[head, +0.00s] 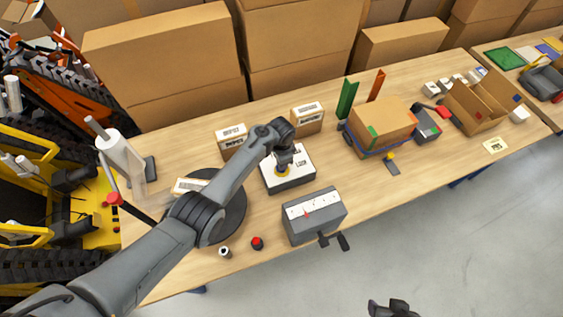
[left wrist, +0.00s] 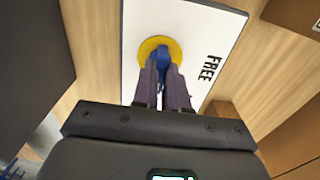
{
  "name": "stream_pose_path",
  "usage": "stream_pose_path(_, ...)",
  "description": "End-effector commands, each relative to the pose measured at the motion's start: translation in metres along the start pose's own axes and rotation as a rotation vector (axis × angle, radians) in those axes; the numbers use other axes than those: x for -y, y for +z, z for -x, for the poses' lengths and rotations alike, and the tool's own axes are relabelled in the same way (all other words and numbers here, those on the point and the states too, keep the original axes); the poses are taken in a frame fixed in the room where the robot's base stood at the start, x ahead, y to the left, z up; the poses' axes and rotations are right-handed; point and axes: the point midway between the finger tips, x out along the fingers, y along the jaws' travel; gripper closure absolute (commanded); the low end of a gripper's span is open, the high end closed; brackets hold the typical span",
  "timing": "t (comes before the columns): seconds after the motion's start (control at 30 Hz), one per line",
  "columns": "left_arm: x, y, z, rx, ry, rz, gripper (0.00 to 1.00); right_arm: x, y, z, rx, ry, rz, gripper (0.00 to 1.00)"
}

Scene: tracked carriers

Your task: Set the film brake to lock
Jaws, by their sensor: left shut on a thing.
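The film brake is a box with a white top (head: 298,178) near the middle of the table; its white face (left wrist: 195,30) fills the upper middle of the left wrist view. The word FREE is printed on it, right of a yellow disc (left wrist: 145,52). A blue knob (left wrist: 162,58) stands on the disc. My left gripper (head: 284,167) is over the disc, its fingers (left wrist: 162,80) shut on the blue knob. The fingers hide part of the knob, and its pointing direction is unclear. My right gripper (head: 390,308) is at the bottom edge, away from the table, its fingers unclear.
A grey box with a dial scale and crank (head: 314,214) stands just in front of the brake. Small cartons (head: 307,118) stand behind it. A dark round turntable (head: 232,215) lies left under my arm. A strapped carton (head: 380,126) is to the right.

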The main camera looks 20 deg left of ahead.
Motion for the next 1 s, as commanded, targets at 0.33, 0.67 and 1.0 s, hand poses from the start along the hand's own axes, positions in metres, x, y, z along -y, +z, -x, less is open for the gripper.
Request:
stream_pose_path(0.33, 0.000, 0.000, -0.001, -0.001, 0.000, 0.001, 0.80, 0.000, 0.000, 0.000, 0.000, 0.000, 0.000, 0.48)
stream_pose_path(0.67, 0.000, 0.000, 0.000, -0.001, 0.000, 0.001, 0.62, 0.000, 0.000, 0.000, 0.001, 0.000, 0.000, 0.48)
stream_pose_path(1.0, 0.000, -0.001, 0.025, -0.003, -0.001, 0.002, 0.62, 0.000, -0.003, 0.009, 0.001, 0.000, 0.000, 0.48)
